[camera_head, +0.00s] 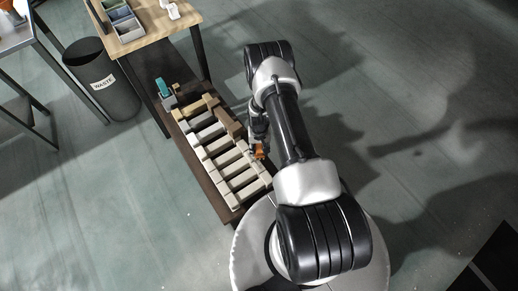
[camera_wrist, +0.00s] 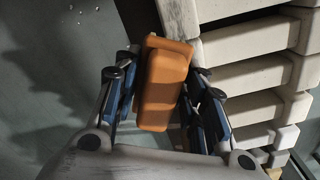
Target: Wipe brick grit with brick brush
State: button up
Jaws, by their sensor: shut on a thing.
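My gripper (camera_wrist: 160,78) is shut on an orange block-like thing (camera_wrist: 163,88), which I take to be the brick brush; no bristles show. Its blue-and-black fingers stand on either side of it. In the head view the orange brush (camera_head: 260,152) is at the right side of the stacked bricks, partly hidden by my arm. In the wrist view it is close beside the ends of the pale bricks (camera_wrist: 245,42); I cannot tell whether it touches them. I cannot make out brick grit on the bricks.
The pale bricks (camera_head: 229,158) lie in rows on a low dark kiln car (camera_head: 198,172), with tan bricks at the far end. A teal thing (camera_head: 162,87) stands behind them. A wooden table (camera_head: 150,25) and a black waste bin (camera_head: 103,80) are beyond.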

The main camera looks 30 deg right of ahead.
aim_at(253, 158)
jog(key=shift+f+b, duration=0.3)
jog(key=shift+f, duration=0.6)
dwell(1.0)
jog(key=shift+s+a, duration=0.15)
jog(key=shift+a, duration=3.6)
jog(key=shift+d, duration=0.15)
jog(key=shift+d, duration=1.75)
jog(key=shift+d, duration=0.1)
